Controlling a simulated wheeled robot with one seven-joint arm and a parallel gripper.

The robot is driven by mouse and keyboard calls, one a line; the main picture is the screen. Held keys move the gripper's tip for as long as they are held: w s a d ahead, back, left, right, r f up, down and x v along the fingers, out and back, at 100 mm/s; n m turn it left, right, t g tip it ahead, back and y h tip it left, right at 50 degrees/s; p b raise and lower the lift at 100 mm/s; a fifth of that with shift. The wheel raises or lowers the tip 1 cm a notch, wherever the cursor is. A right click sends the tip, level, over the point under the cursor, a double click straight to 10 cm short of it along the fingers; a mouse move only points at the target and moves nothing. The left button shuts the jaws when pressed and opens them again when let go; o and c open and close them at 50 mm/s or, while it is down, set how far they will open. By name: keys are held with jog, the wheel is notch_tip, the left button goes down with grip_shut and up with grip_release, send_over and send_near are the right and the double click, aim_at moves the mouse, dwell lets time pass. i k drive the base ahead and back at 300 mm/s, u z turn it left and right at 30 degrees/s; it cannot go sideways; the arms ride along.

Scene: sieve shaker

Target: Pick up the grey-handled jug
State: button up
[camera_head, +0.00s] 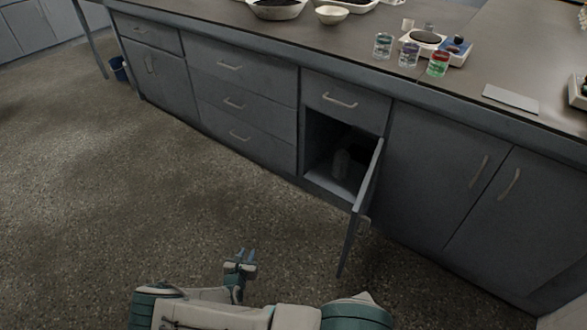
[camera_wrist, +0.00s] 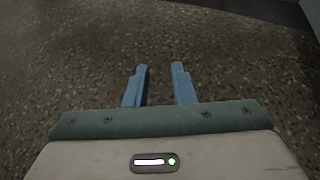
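My gripper (camera_head: 246,257) is over the speckled floor in front of the cabinets, away from the counter. In the wrist view its two blue fingers (camera_wrist: 160,70) stand apart with nothing between them. A pale, dim object (camera_head: 341,163) stands inside the open cabinet; it may be the jug, but its handle colour is too dark to make out. The cabinet door (camera_head: 362,205) is swung open towards the room. My gripper is to the left of and nearer than this door, and touches nothing.
The floor (camera_head: 170,205) left of the open door is clear.

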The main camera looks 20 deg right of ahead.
aim_at(341, 158)
jog(key=u, duration=0.8)
jog(key=i, duration=2.6)
jog(key=z, duration=4.25)
jog(key=i, duration=0.45)
jog(key=u, duration=0.85)
